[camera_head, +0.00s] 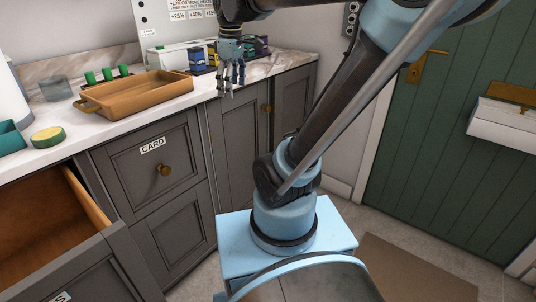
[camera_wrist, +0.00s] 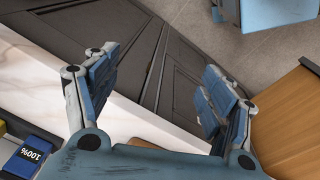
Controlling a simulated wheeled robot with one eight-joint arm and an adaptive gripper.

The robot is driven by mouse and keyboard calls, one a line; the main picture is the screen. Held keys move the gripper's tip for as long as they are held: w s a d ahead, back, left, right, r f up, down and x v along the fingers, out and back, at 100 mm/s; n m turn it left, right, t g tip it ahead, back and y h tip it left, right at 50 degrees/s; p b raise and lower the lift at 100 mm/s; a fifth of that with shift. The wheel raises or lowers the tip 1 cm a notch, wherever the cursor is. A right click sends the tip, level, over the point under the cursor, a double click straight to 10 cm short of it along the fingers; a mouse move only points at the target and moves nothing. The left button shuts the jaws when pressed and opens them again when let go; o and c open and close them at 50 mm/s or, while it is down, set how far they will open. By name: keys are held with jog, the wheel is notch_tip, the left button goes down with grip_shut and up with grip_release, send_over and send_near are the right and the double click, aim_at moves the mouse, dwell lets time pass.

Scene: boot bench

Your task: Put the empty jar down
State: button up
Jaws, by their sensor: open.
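A greyish see-through round vessel (camera_head: 55,88), which looks like the empty jar, stands upright on the counter at the back left in the head view. I cannot tell whether anything is in it. My gripper (camera_head: 231,86) is well to its right, pointing down by the counter's front edge, with its fingers apart. In the wrist view my gripper (camera_wrist: 158,90) is open, with nothing between the fingers; the counter edge and dark cabinet fronts show beyond them. No jar shows in the wrist view.
A wooden tray (camera_head: 138,92) lies on the counter left of my gripper, with green-topped items (camera_head: 106,74) behind it. A blue tin (camera_head: 197,59) and other containers stand behind my gripper. A drawer (camera_head: 55,235) hangs open at lower left. Bare counter (camera_head: 200,88) shows beside the tray.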

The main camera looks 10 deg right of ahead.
jog(key=s+d+f+m, duration=0.4)
jog(key=s+f+m, duration=0.1)
jog(key=f, duration=0.5)
jog(key=s+d+f+m+t, duration=0.1)
jog(key=s+d+f+m, duration=0.3)
jog(key=s+f+m, duration=0.2)
notch_tip(320, 180, down, 4)
jog(key=shift+s+d+r+m, duration=0.1)
jog(key=shift+s+d+m, duration=0.25)
jog(key=shift+s, duration=0.65)
